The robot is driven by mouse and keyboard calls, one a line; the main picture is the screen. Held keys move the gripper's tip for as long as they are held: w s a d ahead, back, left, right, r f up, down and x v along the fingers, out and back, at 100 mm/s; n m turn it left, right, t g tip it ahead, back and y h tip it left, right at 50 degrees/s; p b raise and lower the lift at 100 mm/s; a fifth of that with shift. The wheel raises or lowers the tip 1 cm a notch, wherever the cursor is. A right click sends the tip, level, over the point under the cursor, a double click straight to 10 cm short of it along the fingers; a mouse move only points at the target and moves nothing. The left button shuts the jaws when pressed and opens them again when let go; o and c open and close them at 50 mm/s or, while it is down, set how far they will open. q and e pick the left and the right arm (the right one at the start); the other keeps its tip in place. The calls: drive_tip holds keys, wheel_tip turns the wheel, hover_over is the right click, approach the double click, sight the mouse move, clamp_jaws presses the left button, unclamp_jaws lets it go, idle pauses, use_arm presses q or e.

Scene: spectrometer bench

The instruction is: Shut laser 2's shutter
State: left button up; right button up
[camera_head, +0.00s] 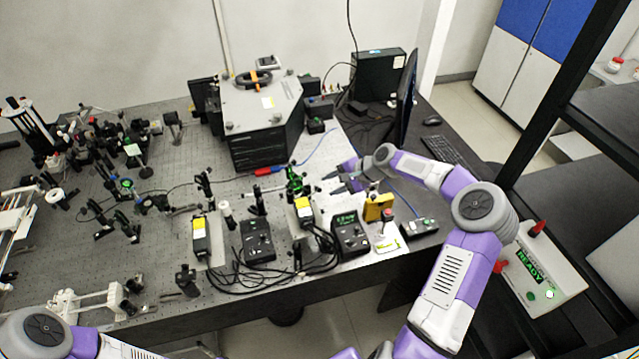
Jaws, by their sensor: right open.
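Two dark laser heads with yellow labels lie on the optical bench, a left one (200,238) and a right one (304,213). I cannot read which is laser 2. A dark post-mounted part with a bright green patch (294,182) stands just behind the right laser head; it may be a shutter, but its state is too small to tell. My right gripper (334,180) is open and empty, reaching in from the right, a little right of this green part and apart from it. My left arm shows only at the bottom left; its gripper is out of view.
Control boxes (257,243) and (350,234) with loose cables stand near the bench's front edge. A yellow block (378,207) and a small black box (419,227) are close to my right forearm. A large grey-black instrument (262,118) stands behind. Optics crowd the left.

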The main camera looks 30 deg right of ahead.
drive_tip(key=x, duration=0.4)
drive_tip(key=shift+a+f, duration=0.2)
drive_tip(key=shift+f, duration=0.05)
